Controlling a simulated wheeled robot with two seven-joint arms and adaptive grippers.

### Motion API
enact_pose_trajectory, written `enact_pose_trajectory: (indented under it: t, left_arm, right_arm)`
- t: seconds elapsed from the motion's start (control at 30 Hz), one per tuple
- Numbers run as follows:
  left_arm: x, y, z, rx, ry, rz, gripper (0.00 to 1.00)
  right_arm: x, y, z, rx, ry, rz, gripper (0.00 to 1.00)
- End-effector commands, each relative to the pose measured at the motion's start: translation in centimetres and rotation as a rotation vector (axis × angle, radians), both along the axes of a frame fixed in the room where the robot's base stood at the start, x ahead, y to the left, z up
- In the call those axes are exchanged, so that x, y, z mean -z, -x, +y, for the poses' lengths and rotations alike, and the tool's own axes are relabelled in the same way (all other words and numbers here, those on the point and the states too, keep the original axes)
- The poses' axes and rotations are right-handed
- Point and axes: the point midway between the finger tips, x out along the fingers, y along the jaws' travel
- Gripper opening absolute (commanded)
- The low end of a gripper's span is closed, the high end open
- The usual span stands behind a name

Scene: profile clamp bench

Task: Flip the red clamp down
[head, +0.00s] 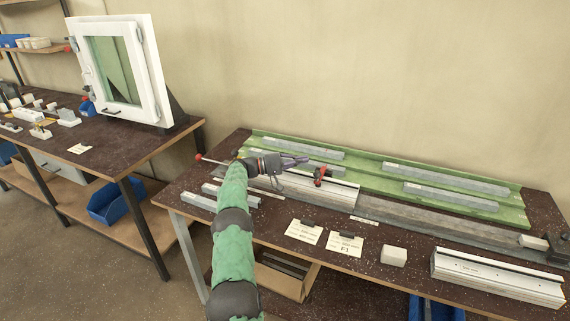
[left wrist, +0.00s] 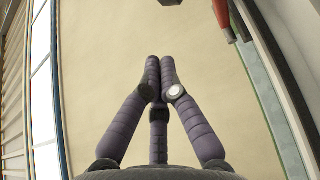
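The red clamp (head: 320,174) stands on the workbench beside the aluminium profile, just right of my left gripper. A red handle-like part, probably of this clamp (left wrist: 222,14), shows at the top right of the left wrist view, apart from the fingers. My left gripper (head: 301,160) has purple fingers and is above the profile, a little left of the clamp. In the left wrist view its fingertips (left wrist: 160,62) are together with nothing visible between them. My right gripper is not in view.
A red-knobbed rod (head: 199,157) sticks out at the bench's left end. Grey bars lie on a green rack (head: 370,184) behind. Paper cards (head: 345,243), a white block (head: 393,256) and a profile piece (head: 497,278) lie along the front. A window frame (head: 120,70) stands on the left bench.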

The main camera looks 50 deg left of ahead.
Motion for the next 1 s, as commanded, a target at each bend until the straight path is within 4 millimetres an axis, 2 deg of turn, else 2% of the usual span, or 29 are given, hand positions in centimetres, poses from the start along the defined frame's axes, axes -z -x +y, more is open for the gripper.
enact_pose_trajectory:
  t: [0.33,0.6,1.0]
  left_arm:
    - [2.3,2.3,2.8,-0.002,0.001,0.001,0.0]
    - [3.4,3.1,3.9,-0.002,0.0,0.0,0.0]
    - [3.6,3.6,4.3,-0.002,0.001,0.001,0.0]
  right_arm:
    - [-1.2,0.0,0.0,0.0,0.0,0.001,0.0]
    - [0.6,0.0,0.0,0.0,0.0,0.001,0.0]
    - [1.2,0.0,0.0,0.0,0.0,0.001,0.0]
